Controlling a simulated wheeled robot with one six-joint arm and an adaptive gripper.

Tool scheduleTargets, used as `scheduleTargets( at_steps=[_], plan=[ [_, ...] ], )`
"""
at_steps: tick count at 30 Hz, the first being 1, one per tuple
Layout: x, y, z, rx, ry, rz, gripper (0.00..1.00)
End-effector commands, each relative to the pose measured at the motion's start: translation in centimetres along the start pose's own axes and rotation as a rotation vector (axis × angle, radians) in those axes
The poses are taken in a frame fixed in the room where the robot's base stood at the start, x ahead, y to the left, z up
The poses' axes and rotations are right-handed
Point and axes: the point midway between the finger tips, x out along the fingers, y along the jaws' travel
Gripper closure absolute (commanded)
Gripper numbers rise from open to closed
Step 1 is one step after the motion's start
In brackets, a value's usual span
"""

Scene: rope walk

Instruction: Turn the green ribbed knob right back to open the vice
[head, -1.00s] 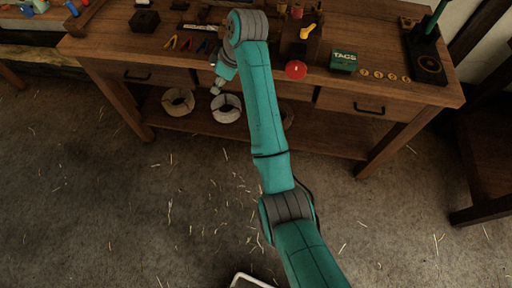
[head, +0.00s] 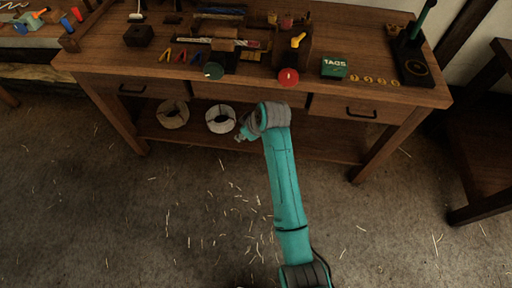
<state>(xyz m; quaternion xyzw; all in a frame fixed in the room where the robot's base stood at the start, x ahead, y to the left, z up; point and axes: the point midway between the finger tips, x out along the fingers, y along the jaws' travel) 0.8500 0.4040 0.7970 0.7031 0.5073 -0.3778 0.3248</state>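The green knob (head: 213,71) sits at the front edge of the wooden workbench, left of a red knob (head: 288,77). The knob is small in view, so its ribs and turn angle cannot be read. Behind it is a dark wooden vice block (head: 224,46) with a light and red rope piece beside it; the jaw gap is too small to tell. My gripper (head: 240,137) shows only as a small grey part at the end of my teal arm, below the bench front and right of the white coil. It is apart from the knob, and its fingers cannot be made out.
A yellow-handled tool on a wooden block (head: 298,42), a green TAGS box (head: 334,67) and yellow discs (head: 368,80) stand to the right. Coloured clips (head: 180,56) lie left of the knob. Two rope coils (head: 220,119) rest on the lower shelf. The straw-strewn floor is open in front.

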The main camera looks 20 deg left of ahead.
Motion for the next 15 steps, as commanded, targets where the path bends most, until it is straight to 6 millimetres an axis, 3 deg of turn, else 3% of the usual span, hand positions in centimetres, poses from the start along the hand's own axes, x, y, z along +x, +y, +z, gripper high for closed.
scheduleTargets(
  at_steps=[9,15],
  plan=[
    [1.3,-0.2,5.0,0.083,0.023,0.064,0.65],
    [1.5,-0.3,6.5,0.11,0.034,0.087,0.65]
  ],
)
